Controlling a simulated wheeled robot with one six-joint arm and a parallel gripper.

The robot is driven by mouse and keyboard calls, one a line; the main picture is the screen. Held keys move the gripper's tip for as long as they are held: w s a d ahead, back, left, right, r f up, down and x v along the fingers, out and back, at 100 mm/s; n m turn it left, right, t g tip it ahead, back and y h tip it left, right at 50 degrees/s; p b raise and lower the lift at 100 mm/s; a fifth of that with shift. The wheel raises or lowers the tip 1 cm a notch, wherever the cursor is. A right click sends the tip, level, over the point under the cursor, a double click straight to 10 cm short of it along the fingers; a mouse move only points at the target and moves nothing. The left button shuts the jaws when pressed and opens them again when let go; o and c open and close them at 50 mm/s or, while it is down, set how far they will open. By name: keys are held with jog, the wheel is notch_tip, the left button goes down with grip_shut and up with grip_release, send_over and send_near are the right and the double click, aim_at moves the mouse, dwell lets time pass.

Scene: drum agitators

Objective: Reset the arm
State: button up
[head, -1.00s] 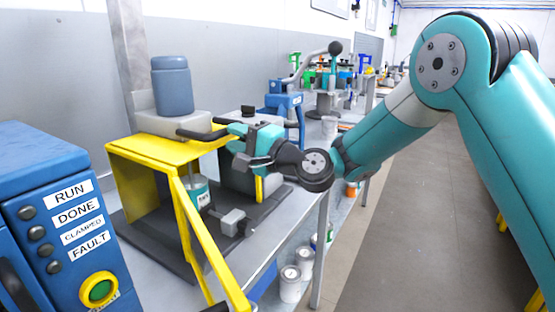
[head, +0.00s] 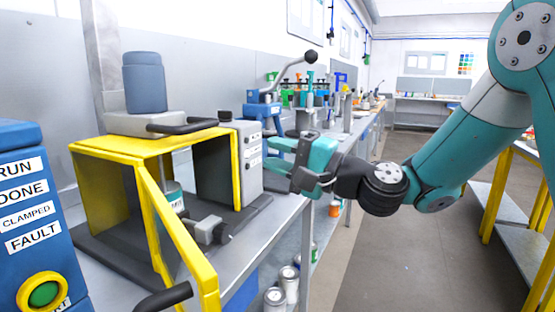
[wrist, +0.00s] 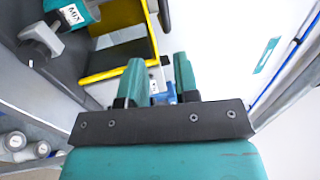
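My gripper (head: 272,153) is in the head view, in front of the bench and just right of the grey control box (head: 236,165). Its two teal fingers point left. The wrist view shows the fingers (wrist: 158,80) apart with nothing between them. The drum agitator has a yellow guard frame (head: 150,146), a blue-grey motor (head: 143,82) on top and a black handle (head: 187,125). A can labelled MIX (wrist: 75,14) stands inside the guard. My gripper is apart from the handle.
A blue panel (head: 30,200) with RUN, DONE, CLAMPED and FAULT labels and a green button (head: 43,293) stands at the left. Paint cans (head: 288,282) sit on a shelf under the bench. The aisle floor (head: 340,275) is clear.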

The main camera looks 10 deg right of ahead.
jog(key=s+a+f+n+g+h+p, duration=0.1)
jog(key=s+a+n+g+h+p, duration=0.35)
jog(key=s+n+g, duration=0.7)
jog(key=s+d+f+n+h+p, duration=0.1)
jog(key=s+d+h+p, duration=0.1)
jog(key=s, duration=0.5)
jog(key=s+d+f+n+h+p, duration=0.1)
jog(key=s+d+f+n+h, duration=0.1)
jog(key=s+d+h, duration=0.3)
jog(key=shift+s+d+f+g+p, duration=0.2)
jog(key=shift+s+d+g+p, duration=0.35)
jog(key=shift+s, duration=0.65)
jog(key=shift+d, duration=0.1)
